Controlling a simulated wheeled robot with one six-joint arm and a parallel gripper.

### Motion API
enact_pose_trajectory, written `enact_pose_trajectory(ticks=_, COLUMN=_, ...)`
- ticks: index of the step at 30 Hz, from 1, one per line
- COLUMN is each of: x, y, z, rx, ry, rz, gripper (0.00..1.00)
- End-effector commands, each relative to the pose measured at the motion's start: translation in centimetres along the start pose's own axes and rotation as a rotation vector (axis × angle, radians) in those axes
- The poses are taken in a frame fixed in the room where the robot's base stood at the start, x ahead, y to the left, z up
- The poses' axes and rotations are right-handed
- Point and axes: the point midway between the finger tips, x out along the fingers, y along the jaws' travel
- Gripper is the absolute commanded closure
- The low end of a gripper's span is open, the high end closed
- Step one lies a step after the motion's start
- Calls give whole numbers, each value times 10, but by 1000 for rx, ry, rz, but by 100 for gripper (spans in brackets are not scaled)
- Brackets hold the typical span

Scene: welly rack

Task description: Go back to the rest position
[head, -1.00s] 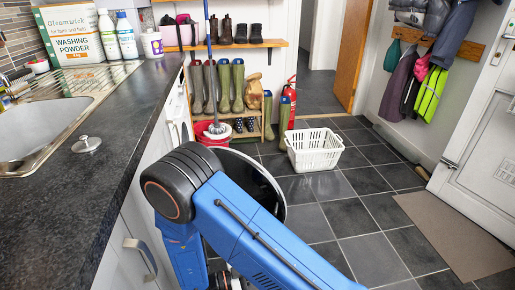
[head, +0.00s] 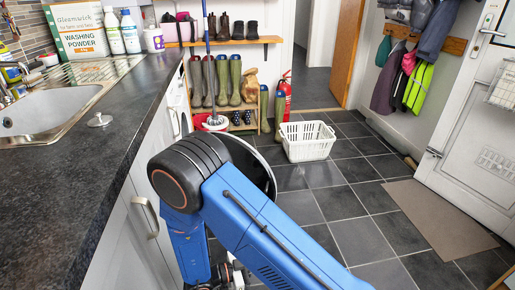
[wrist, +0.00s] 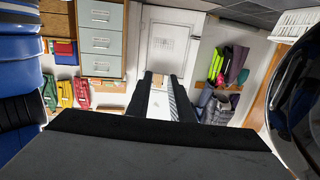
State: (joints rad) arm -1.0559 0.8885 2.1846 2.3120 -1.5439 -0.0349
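My blue arm (head: 265,225) with its black elbow (head: 190,165) is folded in the lower middle of the head view. My gripper (wrist: 163,76) shows in the wrist view as two dark fingers standing apart, with the door seen in the gap. Nothing is visibly held between them. In the head view I cannot make out the gripper clearly.
A dark worktop (head: 125,90) with a sink (head: 50,112) runs close along my left. A white basket (head: 307,141) stands on the tiled floor ahead, near the boot rack (head: 240,41). A mat (head: 438,213) lies by the white door (head: 480,130).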

Motion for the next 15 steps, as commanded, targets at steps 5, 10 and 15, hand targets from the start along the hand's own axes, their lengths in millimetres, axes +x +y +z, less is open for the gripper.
enact_pose_trajectory(ticks=5, x=7, y=-19, z=-3, rx=25, ry=-75, rz=-31, gripper=80)
enact_pose_trajectory(ticks=10, x=14, y=-44, z=-8, rx=56, ry=-169, rz=-75, gripper=80)
enact_pose_trajectory(ticks=15, x=23, y=-80, z=-18, rx=100, ry=-304, rz=-146, gripper=80)
